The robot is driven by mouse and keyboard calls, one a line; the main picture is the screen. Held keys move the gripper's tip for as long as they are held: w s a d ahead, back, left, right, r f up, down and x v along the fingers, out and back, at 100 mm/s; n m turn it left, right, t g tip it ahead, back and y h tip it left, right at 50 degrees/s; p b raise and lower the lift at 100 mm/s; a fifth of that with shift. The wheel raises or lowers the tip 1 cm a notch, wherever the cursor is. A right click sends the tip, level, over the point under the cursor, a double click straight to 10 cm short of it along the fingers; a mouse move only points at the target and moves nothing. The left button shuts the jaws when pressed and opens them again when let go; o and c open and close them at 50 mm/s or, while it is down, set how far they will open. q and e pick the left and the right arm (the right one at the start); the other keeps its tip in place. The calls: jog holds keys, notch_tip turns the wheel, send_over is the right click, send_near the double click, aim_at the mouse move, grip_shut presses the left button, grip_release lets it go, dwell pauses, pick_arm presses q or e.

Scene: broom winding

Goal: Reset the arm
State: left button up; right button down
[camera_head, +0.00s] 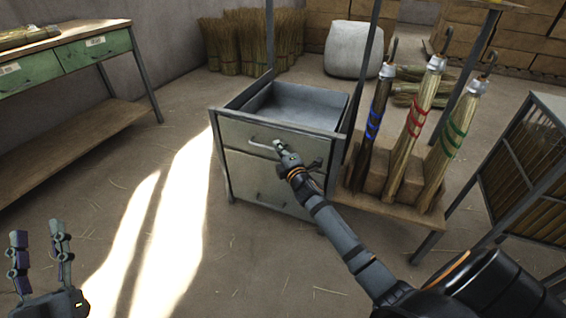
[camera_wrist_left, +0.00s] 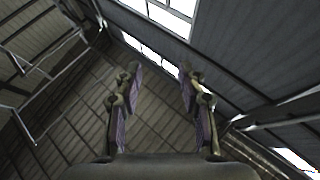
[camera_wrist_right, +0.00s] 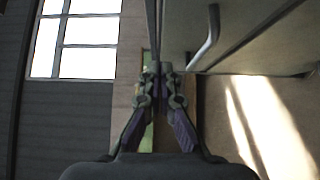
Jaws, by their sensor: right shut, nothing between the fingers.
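My right gripper (camera_head: 279,147) is shut and empty, in front of a grey metal drawer cabinet (camera_head: 232,180). Its fingertips are close to the handle (camera_head: 262,143) of the top drawer; I cannot tell whether they touch. In the right wrist view the shut right gripper (camera_wrist_right: 160,72) has the bar handle (camera_wrist_right: 207,40) to its right, apart in the picture. The grey inside of the top drawer (camera_head: 300,103) shows from above. My left gripper (camera_head: 38,232) is raised at the lower left, open and empty. The left wrist view shows its parted fingers (camera_wrist_left: 160,72).
Brooms with blue (camera_head: 378,110), red (camera_head: 415,125) and green (camera_head: 452,135) bindings stand on a wooden shelf right of the cabinet. A green-drawered workbench (camera_head: 75,55) stands at the left. Sunlit floor (camera_head: 165,230) between is clear. A slatted rack (camera_head: 530,165) stands at the right.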

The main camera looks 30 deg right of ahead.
pick_arm(q)
jog(key=r, duration=0.1)
jog(key=r+t, duration=0.1)
jog(key=d, duration=0.1)
jog(key=shift+s+r+h, duration=0.3)
jog(key=shift+s+r, duration=0.1)
pick_arm(e)
jog(key=s, duration=0.6)
jog(key=shift+s+a+f, duration=0.15)
jog(key=shift+s+f, duration=0.05)
jog(key=shift+f, duration=0.2)
